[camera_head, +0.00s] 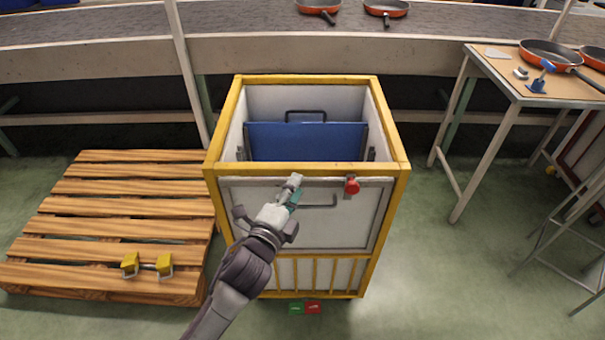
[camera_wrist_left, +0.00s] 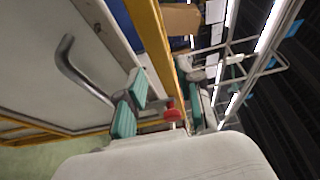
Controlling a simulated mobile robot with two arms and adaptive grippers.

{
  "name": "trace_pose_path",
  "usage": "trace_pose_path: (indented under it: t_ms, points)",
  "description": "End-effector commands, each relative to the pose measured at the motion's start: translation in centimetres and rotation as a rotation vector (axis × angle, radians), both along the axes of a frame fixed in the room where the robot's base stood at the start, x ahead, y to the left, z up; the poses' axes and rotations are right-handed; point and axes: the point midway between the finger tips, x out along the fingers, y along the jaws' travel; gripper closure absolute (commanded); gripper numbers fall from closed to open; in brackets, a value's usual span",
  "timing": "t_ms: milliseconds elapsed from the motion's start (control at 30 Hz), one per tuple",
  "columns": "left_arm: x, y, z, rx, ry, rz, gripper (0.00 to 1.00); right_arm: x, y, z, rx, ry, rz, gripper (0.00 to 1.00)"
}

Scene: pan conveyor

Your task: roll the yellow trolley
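The yellow trolley (camera_head: 394,164) is a white-panelled box with a yellow frame, standing upright in front of the conveyor. Its grey handle (camera_head: 320,205) is on the near panel; in the left wrist view the handle (camera_wrist_left: 80,72) runs down to the finger pads. A red knob (camera_head: 352,186) sits right of the handle, near the top rail. My left gripper (camera_head: 293,190) is at the handle's left part and hides it. In the left wrist view its two green pads are close together beside the bar; whether they clamp it is unclear. My right gripper is not in view.
A wooden pallet (camera_head: 110,223) with yellow brackets (camera_head: 147,264) lies left of the trolley. A table (camera_head: 508,80) with pans (camera_head: 548,54) stands at the right. The conveyor (camera_head: 300,53) runs behind. Green and red pedals (camera_head: 304,308) show at the trolley's foot. Floor right of it is clear.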

Motion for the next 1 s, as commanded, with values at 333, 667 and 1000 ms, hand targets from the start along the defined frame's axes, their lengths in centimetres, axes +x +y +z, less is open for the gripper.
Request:
trace_pose_path:
  t_ms: [333, 667, 1000]
  points:
    - [4.3, -1.8, 0.0, -0.001, -0.001, 0.0, 0.65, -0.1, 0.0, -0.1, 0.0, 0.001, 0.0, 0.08]
    - [4.7, -2.0, 0.0, -0.002, 0.001, 0.0, 0.65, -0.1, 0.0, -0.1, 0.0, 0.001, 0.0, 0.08]
    - [4.7, -1.9, -0.1, -0.001, 0.002, 0.0, 1.0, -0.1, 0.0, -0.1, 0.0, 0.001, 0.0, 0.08]
